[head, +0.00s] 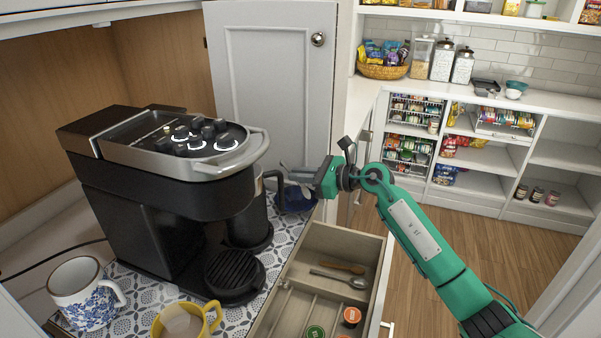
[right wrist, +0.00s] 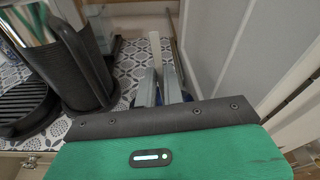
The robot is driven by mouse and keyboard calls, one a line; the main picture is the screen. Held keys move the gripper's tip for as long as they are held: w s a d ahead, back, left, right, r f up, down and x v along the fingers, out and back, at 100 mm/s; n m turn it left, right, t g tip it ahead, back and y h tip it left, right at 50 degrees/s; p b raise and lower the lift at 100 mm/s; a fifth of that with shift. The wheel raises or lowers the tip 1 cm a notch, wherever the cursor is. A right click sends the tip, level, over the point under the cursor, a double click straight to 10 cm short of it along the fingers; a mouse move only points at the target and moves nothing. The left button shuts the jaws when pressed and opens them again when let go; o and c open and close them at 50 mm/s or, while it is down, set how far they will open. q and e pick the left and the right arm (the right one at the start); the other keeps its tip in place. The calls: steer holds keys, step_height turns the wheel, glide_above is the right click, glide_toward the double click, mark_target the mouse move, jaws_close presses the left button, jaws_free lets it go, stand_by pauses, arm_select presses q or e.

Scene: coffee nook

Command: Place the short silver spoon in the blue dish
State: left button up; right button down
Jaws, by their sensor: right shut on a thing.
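My right gripper (head: 299,175) is shut, just above the blue dish (head: 297,200), beside the coffee machine at the back of the counter. The fingers also show in the right wrist view (right wrist: 160,87). What they hold is mostly hidden; a thin, pale piece sticking out beyond the fingers looks like the short silver spoon (right wrist: 155,47). Another silver spoon (head: 338,278) lies in the open drawer. My left gripper is out of view.
The black coffee machine (head: 160,200) with its dark carafe (head: 250,215) stands close to the left of the gripper. A white door (head: 272,90) is behind. The open drawer (head: 345,243) holds a wooden spoon (head: 343,267) and pods. Two mugs stand at the front left.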

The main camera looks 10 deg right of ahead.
steer(key=c, duration=1.5)
jaws_free()
steer(key=shift+o, duration=0.2)
step_height(320, 180, up, 7)
steer(key=p, duration=0.4)
